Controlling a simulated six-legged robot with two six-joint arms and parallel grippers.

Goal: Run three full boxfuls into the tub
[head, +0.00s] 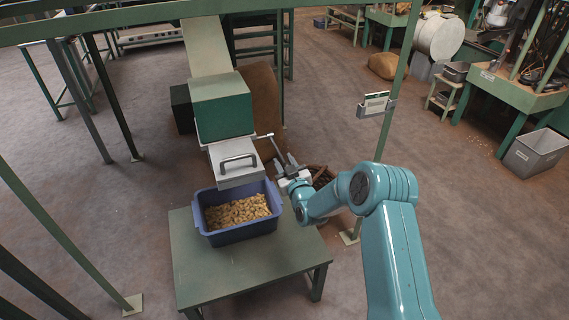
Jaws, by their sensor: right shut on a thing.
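A blue tub (240,231) stands on a green table and holds a heap of pale tan nuts (237,211). Above its back edge is a green metal box (222,106) under a sloping chute (207,48). A light grey drawer-like front (226,176) with a dark bar handle (238,161) sits below the box, over the tub. A thin metal lever (269,142) sticks out at the box's right side. My right gripper (283,170) is at the lever's lower end, right of the tub, and appears shut on it. My left gripper is out of view.
The green table (254,262) has bare room in front of the tub. A brown sack (322,178) with dark contents stands behind my right wrist. A green post (394,95) with a card holder (376,105) rises to the right. Open floor lies further right.

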